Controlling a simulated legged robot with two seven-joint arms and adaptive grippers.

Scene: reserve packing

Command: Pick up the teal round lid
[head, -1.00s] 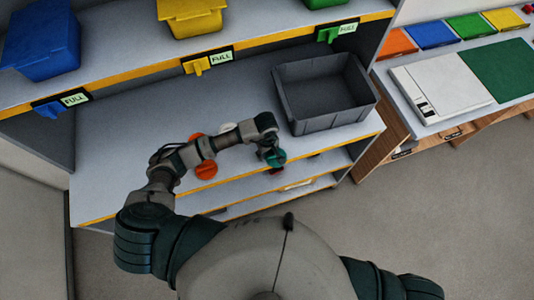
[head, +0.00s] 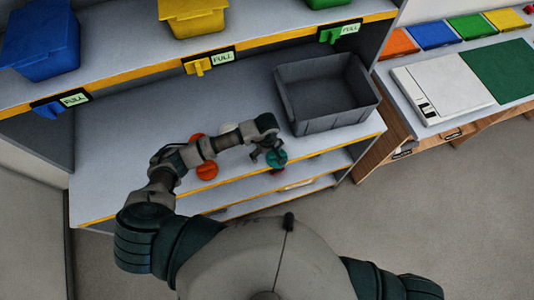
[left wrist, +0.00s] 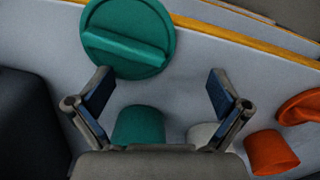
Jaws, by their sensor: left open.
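The teal round lid (head: 276,158) lies near the front edge of the shelf top, just right of my left gripper (head: 263,151) in the head view. In the left wrist view the teal round lid (left wrist: 128,45) is a disc with a raised bar across it, at the upper left. There my left gripper (left wrist: 160,78) is open with nothing between its fingers. The left finger's tip is close to the lid's lower edge; I cannot tell whether they touch. My right gripper is out of view.
A teal cylinder (left wrist: 138,125), a white piece (left wrist: 202,133) and an orange cylinder (left wrist: 270,152) stand nearby. An orange lid (head: 207,170) lies to the left. A grey crate (head: 345,118) stands to the right. The shelf's left part is clear.

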